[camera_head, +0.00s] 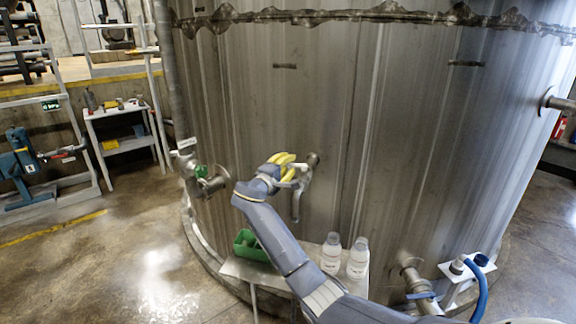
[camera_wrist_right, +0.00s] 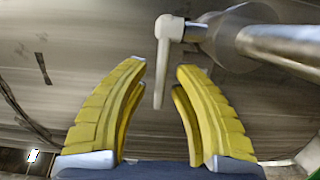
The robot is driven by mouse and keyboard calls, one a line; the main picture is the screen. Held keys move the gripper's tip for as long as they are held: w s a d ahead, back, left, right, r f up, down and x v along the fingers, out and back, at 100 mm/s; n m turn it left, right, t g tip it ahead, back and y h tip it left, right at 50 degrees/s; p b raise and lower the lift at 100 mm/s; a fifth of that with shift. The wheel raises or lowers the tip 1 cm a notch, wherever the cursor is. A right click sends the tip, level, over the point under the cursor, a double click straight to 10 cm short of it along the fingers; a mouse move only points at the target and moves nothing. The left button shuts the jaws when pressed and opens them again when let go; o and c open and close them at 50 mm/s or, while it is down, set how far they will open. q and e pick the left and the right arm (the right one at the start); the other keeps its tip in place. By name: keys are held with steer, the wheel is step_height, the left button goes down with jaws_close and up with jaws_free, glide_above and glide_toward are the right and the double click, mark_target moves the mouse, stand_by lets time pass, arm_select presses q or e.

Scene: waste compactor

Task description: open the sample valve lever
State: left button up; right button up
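A pale grey lever (camera_wrist_right: 163,62) on a metal valve is in the right wrist view. It extends from the valve body in between the two yellow fingers. My right gripper (camera_wrist_right: 162,72) is open, with one finger on each side of the lever and a visible gap to each. In the head view, my right gripper (camera_head: 285,164) is at the valve on the tank wall. Its yellow fingers and wrist partly hide the valve. A grey metal part of the valve (camera_head: 296,206) hangs below the fingers. My left gripper is not in view.
A small shelf (camera_head: 240,269) below holds a green bin (camera_head: 250,245) and two white bottles (camera_head: 331,254). Another pipe fitting with a green part (camera_head: 201,171) is to the left. A blue hose (camera_head: 479,291) is at lower right. The large metal tank (camera_head: 400,130) stands behind.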

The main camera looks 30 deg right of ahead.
jaws_close()
steer(key=shift+s+f+n+t+y, duration=0.1)
steer(key=shift+s+n+t+y, duration=0.15)
steer(key=shift+t+y, duration=0.2)
steer(key=shift+s+a+n+t+y, duration=0.25)
steer(key=shift+n+t+y, duration=0.25)
steer(key=shift+n+t, duration=0.25)
steer(key=shift+s+a+n+t+y, duration=0.1)
steer(key=shift+a+n+t+y, duration=0.1)
steer(key=shift+n+t+y, duration=0.35)
steer(key=shift+o, duration=1.1)
jaws_free()
steer(key=v, duration=1.2)
steer(key=shift+f, duration=0.1)
